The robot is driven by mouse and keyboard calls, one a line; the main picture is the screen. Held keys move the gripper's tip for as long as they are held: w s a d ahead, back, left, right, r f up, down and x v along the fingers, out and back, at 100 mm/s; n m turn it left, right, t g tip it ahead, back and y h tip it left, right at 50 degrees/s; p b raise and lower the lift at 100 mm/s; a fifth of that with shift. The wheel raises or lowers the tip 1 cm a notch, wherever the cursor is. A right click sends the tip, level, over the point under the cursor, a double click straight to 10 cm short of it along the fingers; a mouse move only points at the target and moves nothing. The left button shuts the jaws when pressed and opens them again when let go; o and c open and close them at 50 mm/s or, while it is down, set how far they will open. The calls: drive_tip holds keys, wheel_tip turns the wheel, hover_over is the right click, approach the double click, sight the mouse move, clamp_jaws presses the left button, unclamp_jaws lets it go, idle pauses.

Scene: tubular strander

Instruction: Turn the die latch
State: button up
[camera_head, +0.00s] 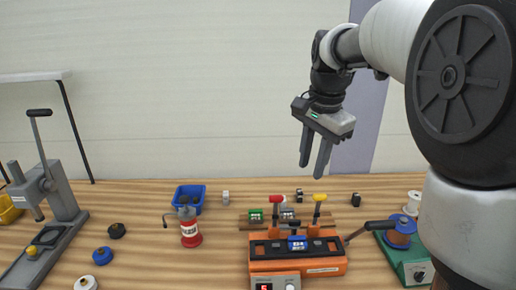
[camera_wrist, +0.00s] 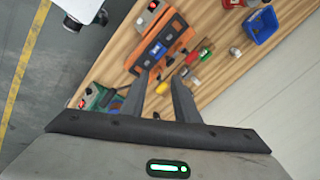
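The orange machine (camera_head: 330,266) stands at the front middle of the wooden table, with a blue block (camera_head: 297,243) on it; the machine also shows in the wrist view (camera_wrist: 174,30). A red-knobbed lever (camera_head: 277,199) and a yellow-knobbed lever (camera_head: 320,198) stand upright behind the block. I cannot tell which part is the die latch. My gripper (camera_head: 313,170) is open and empty, in the air above and behind the machine, touching nothing. In the wrist view its fingers (camera_wrist: 158,80) point toward the machine and the levers.
A green machine (camera_head: 410,266) with a black-handled arm stands at right, partly hidden by my arm. A lever press (camera_head: 62,205), a red bottle (camera_head: 190,232) and a blue bin (camera_head: 183,205) stand at left. Small dark and white parts lie around. A wall closes the back.

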sight(295, 221)
drive_tip(key=w+f+m+g, duration=0.2)
drive_tip(key=w+f+m, duration=0.5)
drive_tip(key=w+f, duration=0.45)
drive_tip(key=f, duration=1.1)
drive_tip(key=w+f, duration=0.1)
drive_tip(key=f, duration=0.4)
drive_tip(key=shift+d+f, duration=0.1)
drive_tip(key=shift+f, duration=0.05)
clamp_jaws()
